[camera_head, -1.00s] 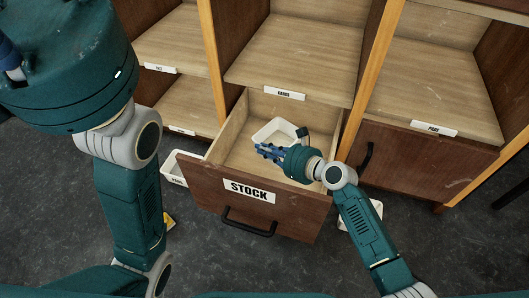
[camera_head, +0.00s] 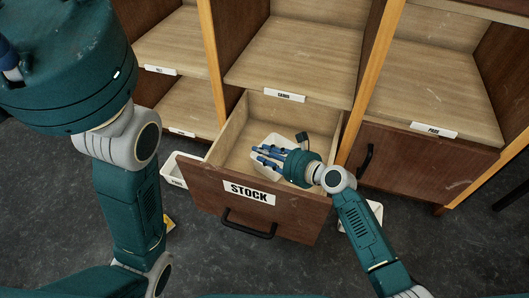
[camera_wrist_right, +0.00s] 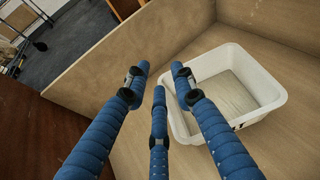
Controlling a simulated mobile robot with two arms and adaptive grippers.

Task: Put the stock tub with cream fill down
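A white tub (camera_head: 268,146) with a pale beige inside is in the open STOCK drawer (camera_head: 185,187). It appears to rest on the drawer floor; in the right wrist view the tub (camera_wrist_right: 262,78) is at the right. My right gripper (camera_head: 265,156) is over the tub in the drawer and hides part of it. In the wrist view its blue fingers (camera_wrist_right: 161,78) are apart and straight. One finger overlaps the tub's near rim; I cannot tell whether it touches. My left gripper's teal body (camera_head: 65,65) is at the upper left; its fingertips are out of view.
A white tub (camera_head: 178,172) shows left of the drawer and another (camera_head: 372,212) right of it, partly hidden by my arm. The CARDS shelf (camera_head: 295,65) above is empty. A closed cabinet door (camera_head: 415,165) is at the right.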

